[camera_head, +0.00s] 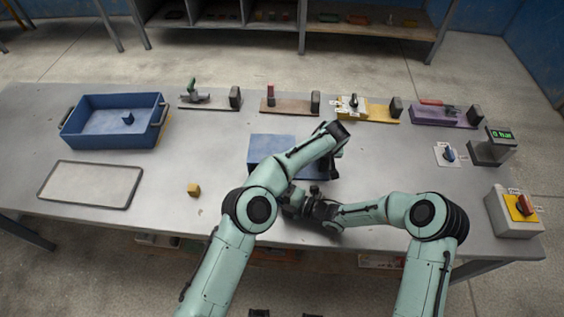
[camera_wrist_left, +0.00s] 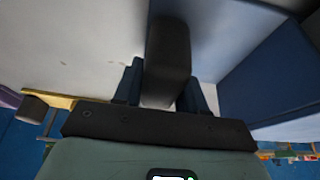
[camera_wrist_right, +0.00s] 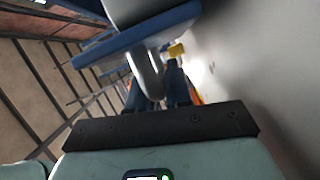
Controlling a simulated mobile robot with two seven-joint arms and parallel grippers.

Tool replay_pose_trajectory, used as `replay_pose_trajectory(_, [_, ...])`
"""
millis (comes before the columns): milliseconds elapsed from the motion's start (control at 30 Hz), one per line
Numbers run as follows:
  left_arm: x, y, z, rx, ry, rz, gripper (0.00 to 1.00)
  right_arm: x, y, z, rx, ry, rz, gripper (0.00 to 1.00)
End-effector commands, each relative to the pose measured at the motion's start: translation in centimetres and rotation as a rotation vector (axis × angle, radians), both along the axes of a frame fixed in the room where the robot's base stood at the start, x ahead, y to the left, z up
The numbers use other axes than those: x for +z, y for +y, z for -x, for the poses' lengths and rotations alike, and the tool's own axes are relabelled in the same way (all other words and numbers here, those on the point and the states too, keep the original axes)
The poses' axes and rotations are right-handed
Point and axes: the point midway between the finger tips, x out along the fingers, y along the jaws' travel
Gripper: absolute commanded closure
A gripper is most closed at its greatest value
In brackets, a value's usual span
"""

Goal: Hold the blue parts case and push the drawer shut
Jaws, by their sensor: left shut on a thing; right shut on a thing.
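The blue parts case (camera_head: 268,147) stands on the bench near the middle, partly hidden by my left arm. My left gripper (camera_head: 333,170) is at the case's right side. In the left wrist view its fingers (camera_wrist_left: 165,92) are shut on a dark block-like grip (camera_wrist_left: 168,50) beside the blue case (camera_wrist_left: 270,75). My right gripper (camera_head: 293,203) is low at the front of the case. In the right wrist view its fingers (camera_wrist_right: 158,88) are shut on a grey handle (camera_wrist_right: 148,68) on a blue drawer front (camera_wrist_right: 130,38). How far the drawer stands out is hidden.
A blue tray (camera_head: 85,141) and a pale framed board (camera_head: 60,185) lie at left. A small yellow block (camera_head: 193,190) sits left of the case. Fixtures with clamps and switches line the back; a switch box (camera_head: 513,215) stands at right.

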Motion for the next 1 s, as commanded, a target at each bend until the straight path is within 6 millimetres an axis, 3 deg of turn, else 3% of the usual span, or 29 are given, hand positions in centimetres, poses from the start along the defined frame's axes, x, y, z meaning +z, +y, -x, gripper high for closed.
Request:
replay_pose_trajectory(67, [0.0, 0.0, 0.0, 0.002, 0.001, 0.001, 1.00, 0.0, -0.1, -0.1, -0.003, 0.000, 0.001, 1.00])
replay_pose_trajectory(100, [0.0, 0.0, 0.0, 0.002, 0.000, 0.001, 1.00, 0.0, -0.1, -0.1, -0.003, 0.000, 0.001, 0.75])
replay_pose_trajectory(167, [0.0, 0.0, 0.0, 0.002, 0.000, 0.000, 1.00, 0.0, -0.1, -0.1, -0.003, 0.000, 0.001, 0.60])
replay_pose_trajectory(567, [0.0, 0.1, 0.0, 0.003, -0.001, 0.000, 1.00, 0.1, -0.9, 0.2, -0.004, -0.001, 0.001, 0.60])
replay_pose_trajectory(1000, [0.0, 0.1, -0.1, 0.002, -0.001, 0.001, 1.00, 0.7, -9.0, 3.0, -0.005, -0.001, 0.002, 0.60])
